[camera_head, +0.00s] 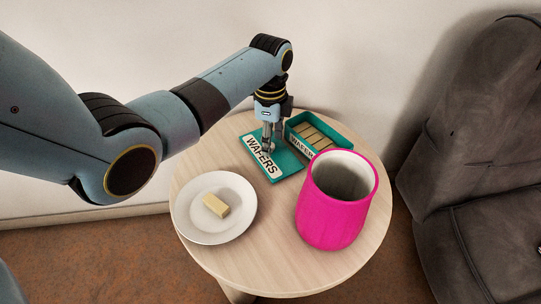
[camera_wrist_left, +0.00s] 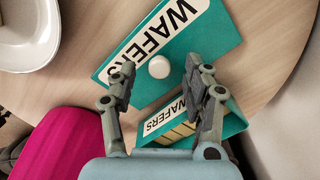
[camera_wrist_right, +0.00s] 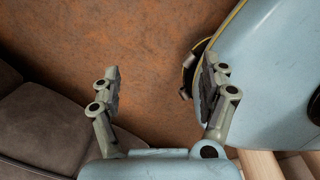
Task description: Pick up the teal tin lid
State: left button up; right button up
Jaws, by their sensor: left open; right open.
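The teal tin lid (camera_head: 287,167) lies flat on the round table, with a "WAFERS" label on it. In the left wrist view the lid (camera_wrist_left: 215,35) shows a round white knob (camera_wrist_left: 159,67). My left gripper (camera_head: 268,148) is open above the lid. In the left wrist view its fingertips (camera_wrist_left: 160,78) stand on either side of the knob, and I cannot tell how far above it they are. The open teal tin (camera_head: 295,129) with wafers in it stands just beyond the lid. My right gripper (camera_wrist_right: 162,85) is open and empty over the brown floor.
A white plate (camera_head: 188,212) with a wafer (camera_head: 216,205) on it lies at the left of the round table (camera_head: 262,270). A tall pink pot (camera_head: 330,215) stands front right, near the lid and tin. A grey armchair (camera_head: 475,150) is at the right. The table's front is clear.

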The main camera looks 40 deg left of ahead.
pick_arm(q)
jog(key=shift+f, duration=0.7)
jog(key=shift+r, duration=0.1)
grip_shut()
pick_arm(e)
jog(key=shift+w+d+f, duration=0.15)
jog(key=shift+w+d, duration=0.1)
jog(key=shift+d, duration=0.25)
